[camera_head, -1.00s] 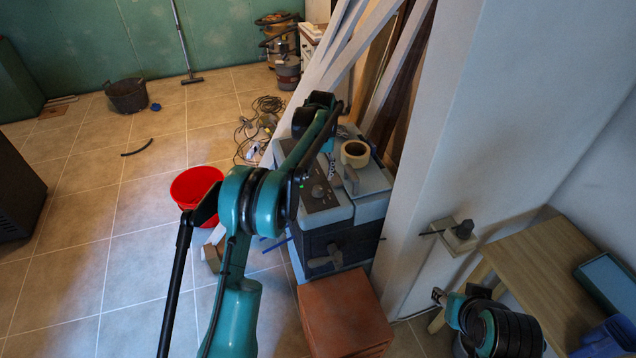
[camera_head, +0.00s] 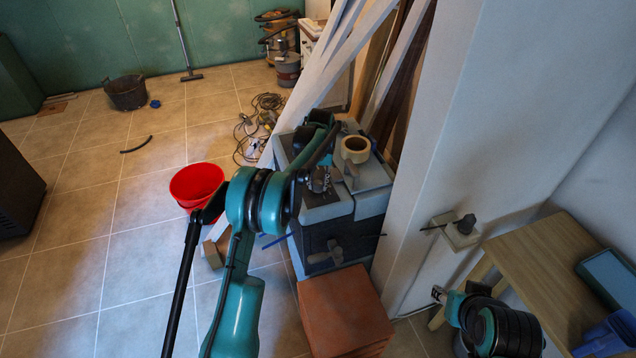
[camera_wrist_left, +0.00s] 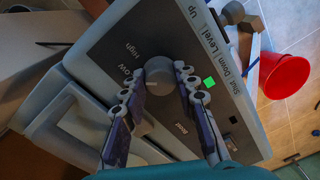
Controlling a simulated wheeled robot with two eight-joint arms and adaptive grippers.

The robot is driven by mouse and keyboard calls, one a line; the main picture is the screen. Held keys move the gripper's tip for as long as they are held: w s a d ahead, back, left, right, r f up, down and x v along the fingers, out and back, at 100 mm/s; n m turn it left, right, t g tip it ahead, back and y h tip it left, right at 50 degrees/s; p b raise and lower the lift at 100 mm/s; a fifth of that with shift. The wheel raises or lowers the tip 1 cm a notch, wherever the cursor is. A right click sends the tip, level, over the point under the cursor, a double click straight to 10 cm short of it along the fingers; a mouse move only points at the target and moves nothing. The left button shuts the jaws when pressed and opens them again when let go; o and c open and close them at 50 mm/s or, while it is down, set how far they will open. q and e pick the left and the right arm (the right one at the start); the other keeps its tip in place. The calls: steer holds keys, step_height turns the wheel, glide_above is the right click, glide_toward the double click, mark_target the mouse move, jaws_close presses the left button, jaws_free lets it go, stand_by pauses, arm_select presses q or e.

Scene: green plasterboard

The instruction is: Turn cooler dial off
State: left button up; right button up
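The cooler (camera_head: 320,206) is a grey-blue box with a dark front, standing against the white wall corner in the head view. The round grey dial (camera_wrist_left: 154,72) sits between the fingers of my left gripper (camera_wrist_left: 172,70). The fingers are apart, one on each side; I cannot tell whether they touch it. In the head view the left gripper (camera_head: 318,180) covers the dial. My right gripper (camera_head: 440,295) is at lower right, its fingers unclear.
A tape roll (camera_head: 355,150) lies on the cooler's top. Leaning boards (camera_head: 345,55) stand behind it and a reddish-brown block (camera_head: 343,310) in front. A red bucket (camera_head: 196,184) and cables (camera_head: 250,135) are on the floor at left. A wooden table (camera_head: 545,262) is at right.

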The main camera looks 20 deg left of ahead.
arm_select(q)
jaws_close()
steer(key=shift+c, duration=1.4)
jaws_free()
steer(key=n, duration=0.4)
steer(key=shift+n, duration=2)
steer(key=o, duration=1.1)
steer(key=shift+o, duration=0.2)
